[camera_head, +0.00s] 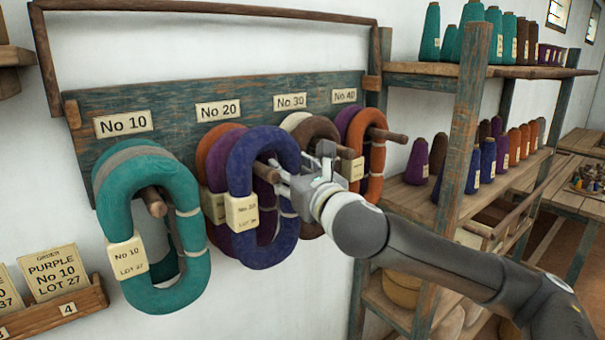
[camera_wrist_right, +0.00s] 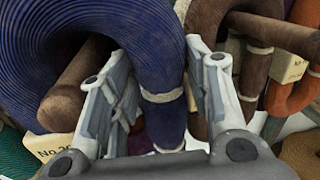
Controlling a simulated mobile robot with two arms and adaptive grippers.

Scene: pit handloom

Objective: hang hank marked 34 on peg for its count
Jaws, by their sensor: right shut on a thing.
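My right gripper (camera_head: 281,178) is shut on the right limb of a dark blue hank (camera_head: 250,141). In the right wrist view the hank's ridged yarn (camera_wrist_right: 150,40) and a pale tie lie between the two fingers (camera_wrist_right: 150,75). The hank hangs upright around the No 20 peg (camera_head: 265,172), whose end shows in its opening. Its cream tag (camera_head: 241,213) has small print that I cannot read surely. A purple hank (camera_head: 214,172) and an orange one are behind it. The peg board (camera_head: 165,93) has labels No 10, No 20, No 30 and No 40. My left gripper is out of view.
A teal hank (camera_head: 111,209) hangs on the No 10 peg (camera_head: 153,203). A brown hank (camera_head: 313,130) hangs under No 30, close beside my gripper. An orange hank (camera_head: 377,185) hangs on the No 40 peg (camera_head: 388,135). Shelves with cones (camera_head: 417,161) and a post (camera_head: 468,120) stand right.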

